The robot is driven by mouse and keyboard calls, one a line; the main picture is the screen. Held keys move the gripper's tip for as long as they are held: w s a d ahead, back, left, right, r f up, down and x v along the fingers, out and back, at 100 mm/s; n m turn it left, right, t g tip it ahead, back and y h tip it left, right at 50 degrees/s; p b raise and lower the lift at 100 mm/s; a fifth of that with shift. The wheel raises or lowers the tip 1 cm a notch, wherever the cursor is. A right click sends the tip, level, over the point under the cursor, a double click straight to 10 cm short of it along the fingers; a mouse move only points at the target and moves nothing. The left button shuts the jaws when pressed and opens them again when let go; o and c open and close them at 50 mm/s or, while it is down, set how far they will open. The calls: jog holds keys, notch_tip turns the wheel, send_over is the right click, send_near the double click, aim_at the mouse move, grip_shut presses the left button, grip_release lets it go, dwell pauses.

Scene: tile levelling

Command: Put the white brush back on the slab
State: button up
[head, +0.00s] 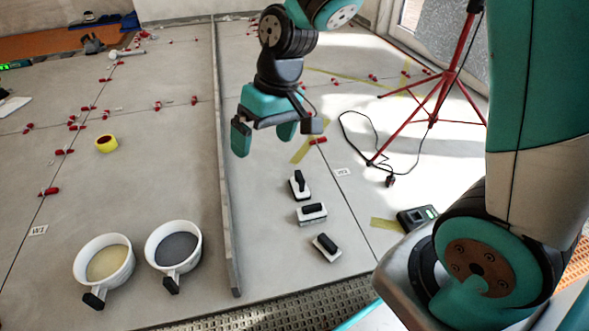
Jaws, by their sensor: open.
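My gripper (264,136) is open, with nothing between its two teal fingers, and hangs above the slab right of a long upright divider. Three small white-bodied, black-handled pieces lie in a row on the grey slab (268,225), below and right of my gripper in the picture: a far one (300,186), a middle one (311,214) and a near one (326,247). They look like brushes or small floats, and I cannot tell which is the white brush. All appear to rest on the slab, apart from each other and from my gripper.
The long grey divider (224,170) stands left of the row. Two white handled pans (104,271) (173,244) and a yellow tape roll (107,144) are left of it. A red tripod (432,110) with a black cable and a black device (416,218) are on the right.

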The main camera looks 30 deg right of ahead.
jog(key=s+a+r+n, duration=0.2)
jog(key=s+r, duration=0.2)
jog(key=s, duration=0.4)
jog(key=s+a+r+n+y, duration=0.1)
jog(key=s+a+r+n, duration=0.1)
jog(key=s, duration=0.7)
jog(key=shift+s+a+r+g, duration=0.2)
jog(key=shift+a+r+g, duration=0.1)
jog(key=shift+r, duration=0.55)
jog(key=shift+d, duration=0.15)
